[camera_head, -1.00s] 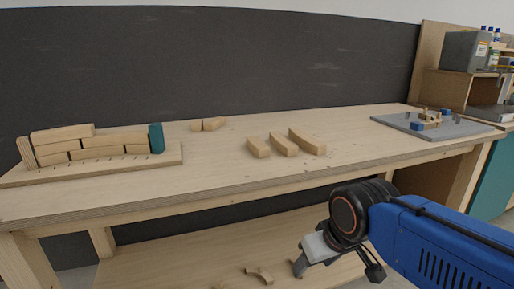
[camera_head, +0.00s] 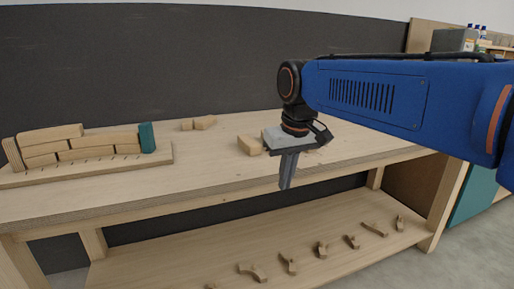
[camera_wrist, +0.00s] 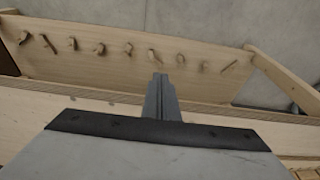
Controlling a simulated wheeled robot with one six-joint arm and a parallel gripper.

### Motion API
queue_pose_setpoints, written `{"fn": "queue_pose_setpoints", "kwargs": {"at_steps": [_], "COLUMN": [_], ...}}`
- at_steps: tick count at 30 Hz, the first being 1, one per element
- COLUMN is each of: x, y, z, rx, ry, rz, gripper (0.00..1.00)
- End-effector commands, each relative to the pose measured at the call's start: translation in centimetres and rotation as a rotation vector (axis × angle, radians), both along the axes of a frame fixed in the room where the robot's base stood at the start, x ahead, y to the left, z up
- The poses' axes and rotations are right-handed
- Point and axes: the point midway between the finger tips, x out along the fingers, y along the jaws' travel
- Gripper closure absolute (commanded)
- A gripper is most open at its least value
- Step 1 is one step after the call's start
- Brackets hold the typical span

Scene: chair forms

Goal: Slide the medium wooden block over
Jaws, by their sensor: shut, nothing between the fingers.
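Three loose wooden blocks lay side by side at mid-table a second ago. Now only the short left block (camera_head: 250,146) shows clearly in the head view. The middle one, which I take as the medium block, is hidden behind my gripper, and the longer right block is almost wholly covered. My gripper (camera_head: 287,186) points down in front of the table's front edge, fingers shut together with nothing between them. It appears nearer to me than the blocks and not touching them. In the wrist view the shut fingers (camera_wrist: 158,82) point toward the table edge and lower shelf.
A built stack of wooden blocks (camera_head: 80,145) with a teal end piece (camera_head: 147,137) stands on a board (camera_head: 90,173) at the left. Two small blocks (camera_head: 198,123) lie farther back. Several small wooden pieces lie on the lower shelf (camera_head: 170,265). The table's front left is clear.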

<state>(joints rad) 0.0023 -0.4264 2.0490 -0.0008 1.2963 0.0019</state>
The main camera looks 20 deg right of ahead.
Motion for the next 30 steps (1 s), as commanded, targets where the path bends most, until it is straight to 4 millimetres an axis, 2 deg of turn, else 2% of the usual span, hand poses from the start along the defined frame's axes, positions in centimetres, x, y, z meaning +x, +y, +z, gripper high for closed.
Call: {"fn": "queue_pose_setpoints", "kwargs": {"at_steps": [1,9,15,18,25,30], "x": [1.5,8.3,13.0,14.7,16.3,16.3], "y": [0.0,-0.1,-0.2,-0.3,-0.3,-0.3], "z": [1.1,6.2,8.9,9.8,10.5,9.4], "rx": [0.0,0.001,0.002,0.002,0.003,0.003], "ry": [0.017,0.108,0.174,0.197,0.223,0.224], "rz": [-0.001,-0.004,-0.006,-0.007,-0.008,-0.008], "gripper": [1.0,1.0,1.0,1.0,1.0,1.0]}}
